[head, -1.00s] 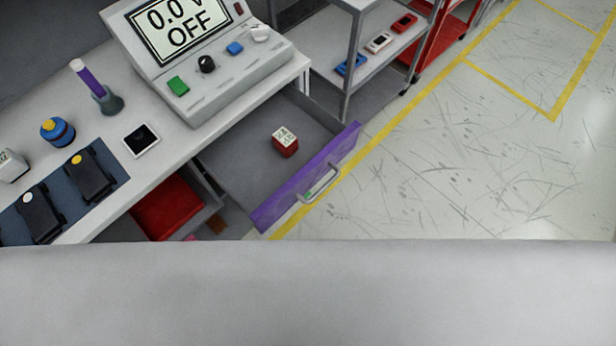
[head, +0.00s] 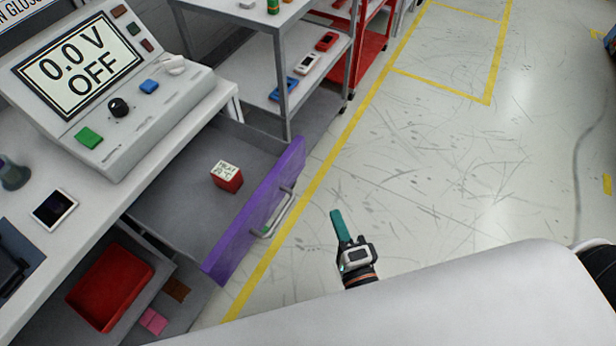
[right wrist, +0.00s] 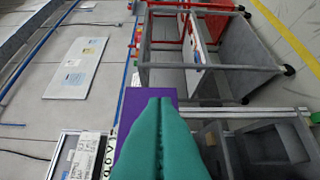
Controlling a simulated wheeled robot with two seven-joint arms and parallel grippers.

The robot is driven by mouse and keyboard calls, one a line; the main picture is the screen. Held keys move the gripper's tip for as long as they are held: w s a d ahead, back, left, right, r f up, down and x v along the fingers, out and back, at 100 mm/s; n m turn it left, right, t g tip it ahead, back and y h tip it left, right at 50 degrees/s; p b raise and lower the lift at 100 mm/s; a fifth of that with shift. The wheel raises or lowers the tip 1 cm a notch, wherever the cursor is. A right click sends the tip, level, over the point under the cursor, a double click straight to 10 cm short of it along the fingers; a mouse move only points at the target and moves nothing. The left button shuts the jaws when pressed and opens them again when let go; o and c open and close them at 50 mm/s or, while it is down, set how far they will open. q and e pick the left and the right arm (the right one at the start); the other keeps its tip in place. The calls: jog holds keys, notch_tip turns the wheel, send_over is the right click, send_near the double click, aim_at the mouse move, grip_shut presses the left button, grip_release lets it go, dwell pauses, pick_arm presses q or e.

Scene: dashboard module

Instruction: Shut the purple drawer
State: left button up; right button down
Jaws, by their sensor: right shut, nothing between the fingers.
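The purple drawer (head: 232,248) under the workbench is pulled well open in the head view. Its purple front carries a silver handle (head: 283,212), and a red box with a white label (head: 227,176) sits inside on the grey bottom. My right gripper (head: 337,213), with teal fingers, is shut and empty. It is to the right of the drawer front, apart from it in the head view. In the right wrist view the teal fingers (right wrist: 157,125) are together, with a purple surface (right wrist: 140,103) behind them. My left gripper is not in view.
A control box (head: 100,95) with a screen reading 0.0 V OFF stands on the white bench (head: 75,215). A lower compartment holds a red tray (head: 110,286). Grey shelves (head: 290,75) stand beyond the drawer. The floor to the right is clear.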

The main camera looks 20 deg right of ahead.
jog(key=p, duration=0.1)
send_near(303, 159)
jog(key=w+d, duration=0.3)
jog(key=shift+w+a+p, duration=0.35)
jog(key=shift+w+a, duration=1)
jog(key=shift+a, duration=0.15)
